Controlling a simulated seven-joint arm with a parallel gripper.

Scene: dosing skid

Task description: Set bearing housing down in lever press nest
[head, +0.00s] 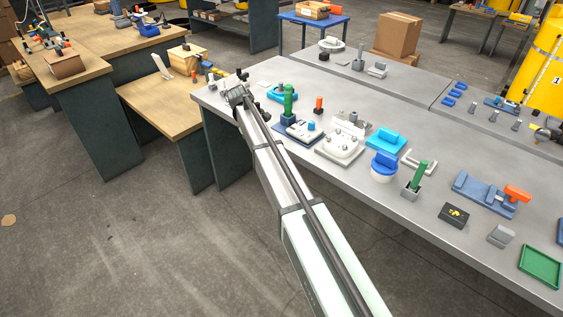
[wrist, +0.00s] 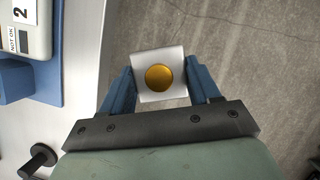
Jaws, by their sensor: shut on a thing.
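The bearing housing (wrist: 159,90) is a pale square block with a round bronze-coloured centre. In the wrist view it sits between the two blue fingers of my gripper (wrist: 160,70), which is shut on it. It is held beyond the bench edge, with concrete floor showing behind it. In the head view my gripper (head: 238,94) is at the far left corner of the grey bench; the housing cannot be made out there. I cannot tell for sure which fixture is the lever press. A green-handled device (head: 288,103) stands right of my gripper.
The grey bench (head: 225,98) carries several fixtures, including a white one (head: 340,147) and a smaller green-handled one (head: 415,180). In the wrist view, a blue-based panel marked "2" and "NOT OK" (wrist: 28,28) and a black knob (wrist: 42,157) are at left.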

